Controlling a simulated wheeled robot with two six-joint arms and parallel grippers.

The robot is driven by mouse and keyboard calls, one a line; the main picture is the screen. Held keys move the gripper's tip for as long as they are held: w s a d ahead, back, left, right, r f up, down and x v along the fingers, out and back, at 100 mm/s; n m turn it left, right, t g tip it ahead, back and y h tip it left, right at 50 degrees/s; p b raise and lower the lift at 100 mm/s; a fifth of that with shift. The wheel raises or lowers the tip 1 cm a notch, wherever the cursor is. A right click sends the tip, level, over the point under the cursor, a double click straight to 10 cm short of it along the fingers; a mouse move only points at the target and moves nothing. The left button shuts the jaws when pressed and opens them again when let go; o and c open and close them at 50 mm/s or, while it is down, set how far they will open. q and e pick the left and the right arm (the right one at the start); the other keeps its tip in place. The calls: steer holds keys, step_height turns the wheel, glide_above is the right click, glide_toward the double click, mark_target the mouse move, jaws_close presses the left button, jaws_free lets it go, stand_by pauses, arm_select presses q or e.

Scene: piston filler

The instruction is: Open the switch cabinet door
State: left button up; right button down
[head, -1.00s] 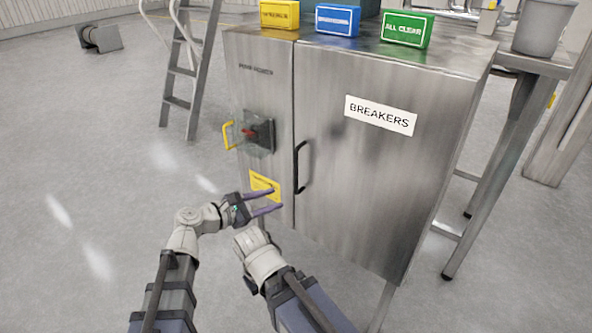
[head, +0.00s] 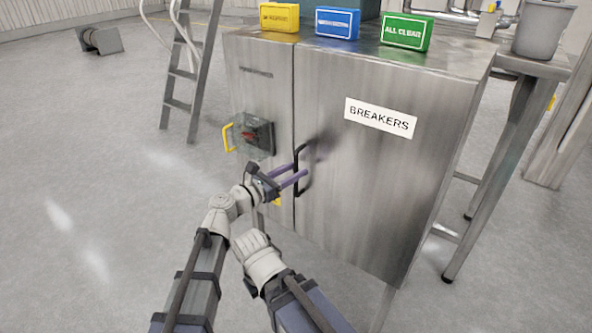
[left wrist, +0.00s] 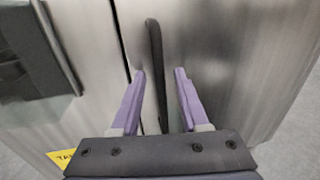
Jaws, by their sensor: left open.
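The switch cabinet door (head: 385,180) is a large steel panel labelled "BREAKERS" and looks shut, flush with the narrow left panel. Its black bar handle (head: 297,163) stands upright near the door's left edge. My left gripper (head: 301,173) is open at the handle. In the left wrist view the handle (left wrist: 154,70) runs between the two purple fingers of the left gripper (left wrist: 160,73), with a gap on both sides. My right arm (head: 262,262) shows below, but its gripper cannot be made out.
A red rotary switch (head: 250,136) under a clear cover with a yellow handle (head: 228,138) is on the left panel. Yellow (head: 279,17), blue (head: 337,22) and green (head: 407,31) boxes stand on top. A ladder (head: 190,80) is behind left; a metal table (head: 497,165) stands right.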

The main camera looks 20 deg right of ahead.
arm_select(q)
steer(key=shift+w+d, duration=0.2)
steer(key=shift+d, duration=0.25)
jaws_close()
stand_by(1.2)
